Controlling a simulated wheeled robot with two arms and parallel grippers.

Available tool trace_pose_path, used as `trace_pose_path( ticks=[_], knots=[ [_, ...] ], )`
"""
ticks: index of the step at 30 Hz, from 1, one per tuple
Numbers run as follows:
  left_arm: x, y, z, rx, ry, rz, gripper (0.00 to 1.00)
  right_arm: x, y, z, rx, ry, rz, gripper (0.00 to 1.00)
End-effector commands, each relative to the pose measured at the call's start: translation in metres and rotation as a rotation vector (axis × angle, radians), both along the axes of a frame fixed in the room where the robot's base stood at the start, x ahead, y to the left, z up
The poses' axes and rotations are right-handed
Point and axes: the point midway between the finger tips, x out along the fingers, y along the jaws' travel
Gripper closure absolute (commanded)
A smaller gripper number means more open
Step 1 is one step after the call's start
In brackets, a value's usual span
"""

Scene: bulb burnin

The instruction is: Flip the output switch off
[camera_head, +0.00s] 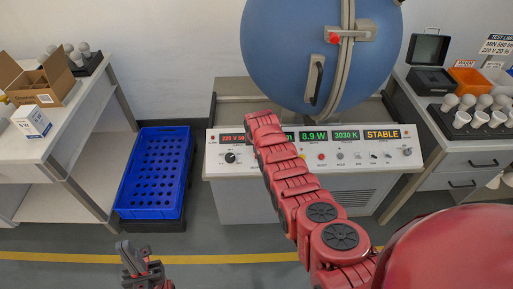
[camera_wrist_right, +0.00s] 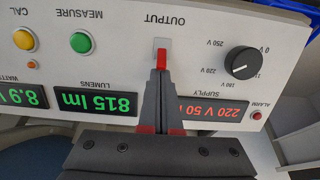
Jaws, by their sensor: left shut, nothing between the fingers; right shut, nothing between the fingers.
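The output switch (camera_wrist_right: 162,43) is under the OUTPUT label on the panel of the white console (camera_head: 215,165). It shows in the right wrist view as a small pale plate with red at its lower edge. My right gripper (camera_wrist_right: 161,72) is shut and empty, its tips right at the switch; I cannot tell whether they touch it or which way it is set. In the head view my right arm hides the switch and that gripper. My left gripper (camera_head: 130,252) is shut and empty, low over the floor, far from the console.
The supply knob (camera_wrist_right: 241,62) and green measure button (camera_wrist_right: 81,42) flank the switch. The displays are lit, with STABLE (camera_head: 382,134) at the right. A blue sphere (camera_head: 300,55) stands above the console. A blue crate (camera_head: 150,180) and side benches stand around; the front floor is clear.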

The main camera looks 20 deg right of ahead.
Motion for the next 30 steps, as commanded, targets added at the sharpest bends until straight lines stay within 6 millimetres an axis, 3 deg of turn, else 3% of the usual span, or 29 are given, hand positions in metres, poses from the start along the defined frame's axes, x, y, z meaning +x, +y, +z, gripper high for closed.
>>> trace_pose_path(
  ticks=[30],
  knots=[
    [0.0,0.0,0.019,0.0,0.0,0.0,1.0,-0.002,0.001,0.001,-0.012,-0.042,0.0,1.0]
  ],
)
